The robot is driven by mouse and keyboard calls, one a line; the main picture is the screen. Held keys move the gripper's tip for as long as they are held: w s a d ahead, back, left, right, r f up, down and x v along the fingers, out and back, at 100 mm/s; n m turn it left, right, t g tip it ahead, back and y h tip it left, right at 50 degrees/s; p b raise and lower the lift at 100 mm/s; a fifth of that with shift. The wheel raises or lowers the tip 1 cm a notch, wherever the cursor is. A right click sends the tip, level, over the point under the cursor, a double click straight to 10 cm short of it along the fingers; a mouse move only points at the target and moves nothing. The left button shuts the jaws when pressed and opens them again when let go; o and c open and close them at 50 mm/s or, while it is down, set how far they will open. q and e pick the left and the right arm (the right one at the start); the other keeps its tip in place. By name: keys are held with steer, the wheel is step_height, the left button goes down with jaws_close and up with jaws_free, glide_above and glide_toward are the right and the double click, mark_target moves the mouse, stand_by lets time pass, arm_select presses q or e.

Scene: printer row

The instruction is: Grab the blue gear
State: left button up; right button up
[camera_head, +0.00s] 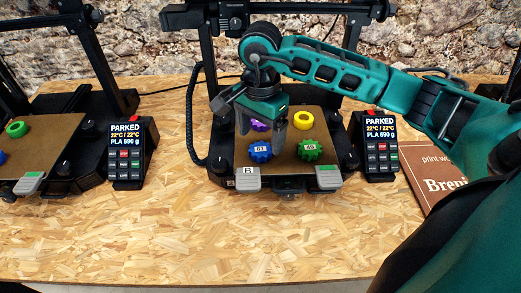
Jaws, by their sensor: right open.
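The blue gear (260,152) lies on the brown print bed (275,171) of the middle printer, near its left front. It carries a light label. My right gripper (291,146) hangs over this bed with its fingers pointing down, open. Its fingers show just right of and behind the blue gear, and I cannot tell their exact height above the bed. A purple part (258,126) lies behind the blue gear, partly hidden by the gripper. My left gripper is not in view.
A green gear (309,151) and a yellow ring (303,120) share the bed. Grey clips sit at its front corners. A printer at left holds a green ring (17,129) and a blue part (2,157). Control boxes flank the middle printer. The front of the table is clear.

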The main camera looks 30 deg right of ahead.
mark_target(261, 149)
step_height(261, 149, down, 4)
steer(key=shift+w+r, duration=0.1)
steer(key=shift+r, duration=0.05)
steer(key=c, duration=1.1)
steer(key=shift+r, duration=0.1)
